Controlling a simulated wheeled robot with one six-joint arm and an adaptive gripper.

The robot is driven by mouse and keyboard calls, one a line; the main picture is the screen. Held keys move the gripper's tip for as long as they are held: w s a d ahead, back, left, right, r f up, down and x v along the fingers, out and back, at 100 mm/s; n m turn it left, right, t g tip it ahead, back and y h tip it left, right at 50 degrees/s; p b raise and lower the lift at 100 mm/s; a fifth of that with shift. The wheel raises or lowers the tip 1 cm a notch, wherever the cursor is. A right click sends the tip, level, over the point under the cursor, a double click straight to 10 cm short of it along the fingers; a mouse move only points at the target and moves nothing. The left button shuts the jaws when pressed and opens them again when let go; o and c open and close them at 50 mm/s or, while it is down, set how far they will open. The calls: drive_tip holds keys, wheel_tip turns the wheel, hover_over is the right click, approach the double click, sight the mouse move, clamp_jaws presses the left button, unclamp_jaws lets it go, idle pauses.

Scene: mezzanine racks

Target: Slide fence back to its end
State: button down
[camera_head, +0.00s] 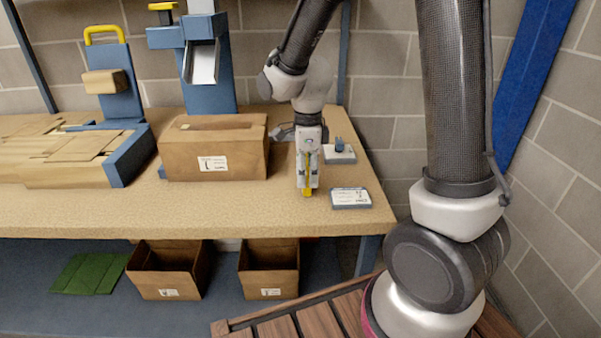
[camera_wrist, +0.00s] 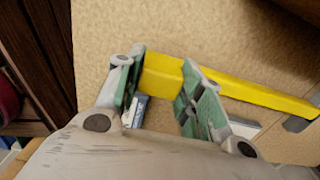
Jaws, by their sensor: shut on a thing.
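A yellow bar (camera_wrist: 245,92) crosses the wrist view from between my fingers to the right edge, over the tan tabletop; I take it to be the fence or its handle. A grey piece (camera_wrist: 303,120) sits by its right end. In the head view a bit of the yellow bar (camera_head: 307,189) shows at my fingertips. My gripper (camera_head: 307,180) points down near the right part of the bench and is shut on the bar. Its pads (camera_wrist: 163,82) lie on both sides of the bar in the wrist view. My gripper hides much of the bar in the head view.
A blue-framed station with flat cardboard (camera_head: 60,160) fills the left. Open boxes (camera_head: 168,272) stand under the bench.

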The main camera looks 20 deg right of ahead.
drive_tip(key=shift+d, duration=0.15)
drive_tip(key=c, duration=0.9)
unclamp_jaws()
drive_tip(key=shift+d, duration=0.15)
drive_tip(key=shift+r, duration=0.15)
wheel_tip(320, 180, up, 12)
drive_tip(key=shift+f, duration=0.1)
